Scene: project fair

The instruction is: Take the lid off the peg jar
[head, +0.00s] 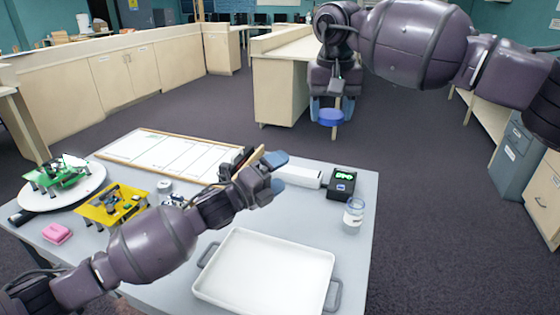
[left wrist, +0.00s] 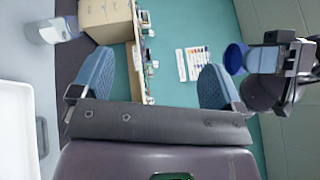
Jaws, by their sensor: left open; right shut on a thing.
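The blue lid (head: 331,117) is between the fingers of my right gripper (head: 330,104), which is shut on it high above the floor, beyond the table's right part. The lid also shows at the right in the left wrist view (left wrist: 236,58). The clear peg jar (head: 354,215) stands upright near the table's right edge, with no lid on it. It shows at upper left in the left wrist view (left wrist: 52,31); its contents are hard to make out. My left gripper (head: 277,172) is open and empty above the table, left of the jar and apart from it.
A white tray (head: 232,246) with grey handles lies at the table's front. A black device (head: 341,184) with a green display stands behind the jar. A whiteboard panel (head: 165,152), a yellow stand (head: 108,204), a green model (head: 58,173) and a pink block (head: 57,233) fill the left side.

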